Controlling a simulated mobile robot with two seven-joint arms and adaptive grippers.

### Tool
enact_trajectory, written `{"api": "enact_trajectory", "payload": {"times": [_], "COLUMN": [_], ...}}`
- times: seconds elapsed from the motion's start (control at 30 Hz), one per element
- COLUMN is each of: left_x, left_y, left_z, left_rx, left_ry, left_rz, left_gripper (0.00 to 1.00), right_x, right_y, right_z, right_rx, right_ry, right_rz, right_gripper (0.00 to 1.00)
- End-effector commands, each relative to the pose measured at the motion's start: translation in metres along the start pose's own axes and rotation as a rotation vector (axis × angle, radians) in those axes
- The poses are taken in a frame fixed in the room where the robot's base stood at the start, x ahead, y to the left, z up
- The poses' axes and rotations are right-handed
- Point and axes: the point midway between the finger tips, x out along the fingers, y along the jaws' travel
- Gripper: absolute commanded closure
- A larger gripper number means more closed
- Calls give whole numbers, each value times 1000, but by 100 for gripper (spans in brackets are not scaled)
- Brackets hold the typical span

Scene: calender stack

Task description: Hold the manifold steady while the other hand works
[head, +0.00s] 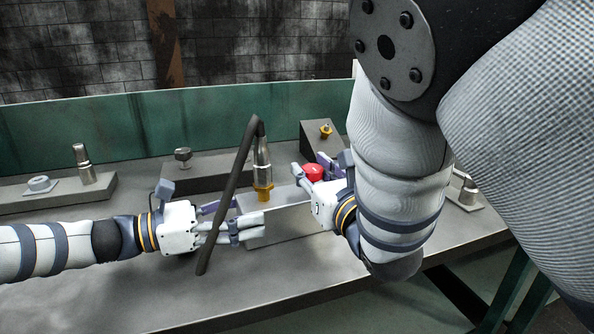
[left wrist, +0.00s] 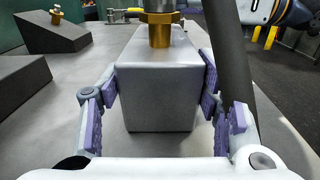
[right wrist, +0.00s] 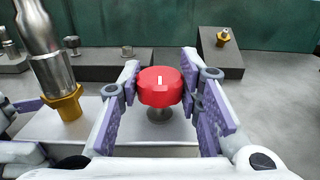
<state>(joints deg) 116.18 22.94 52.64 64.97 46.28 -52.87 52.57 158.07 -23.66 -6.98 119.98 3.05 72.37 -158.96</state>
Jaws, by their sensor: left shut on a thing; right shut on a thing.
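The manifold (head: 285,225) is a grey rectangular block on the bench. My left gripper (head: 248,214) is shut on its left end, with purple finger pads on both sides, as the left wrist view shows the block (left wrist: 157,100) between them. A silver fitting (head: 262,152) with a brass nut (head: 263,191) stands upright on the block, and a dark hose (head: 228,185) bends down from its top. My right gripper (head: 311,169) is shut on a red round knob (right wrist: 160,87) with a white mark, on a short stem above the block. In the head view the knob is partly hidden by the fingers.
A sloped dark block with a brass fitting (head: 326,131) stands behind. A block with a small knob (head: 182,157) and a base with a silver fitting (head: 83,165) stand back left. Another fitting (head: 468,190) is at right. The hose hangs across my left gripper. The front bench is clear.

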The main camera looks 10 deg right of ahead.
Motion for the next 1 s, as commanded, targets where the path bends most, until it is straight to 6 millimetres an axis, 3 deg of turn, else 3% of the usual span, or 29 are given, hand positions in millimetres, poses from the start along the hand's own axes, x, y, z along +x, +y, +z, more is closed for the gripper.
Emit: {"api": "enact_trajectory", "payload": {"times": [0.3,0.87,0.9,0.97,1.0], "left_x": [1,1,1,1,1], "left_y": [-2,-2,-2,-2,-2], "left_z": [0,0,0,0,0], "left_rx": [-2,-1,-1,-1,-1], "left_ry": [-1,-1,-1,-1,-1], "left_rz": [-7,-8,-8,-7,-6], "left_gripper": [94,94,94,94,94], "right_x": [1,0,0,0,0], "right_y": [0,0,0,0,0], "right_z": [3,2,2,2,2], "right_rx": [2,3,2,2,2], "right_ry": [-5,-2,-2,-2,-1], "right_rz": [-111,-134,-134,-134,-134], "right_gripper": [96,96,59,47,47]}}
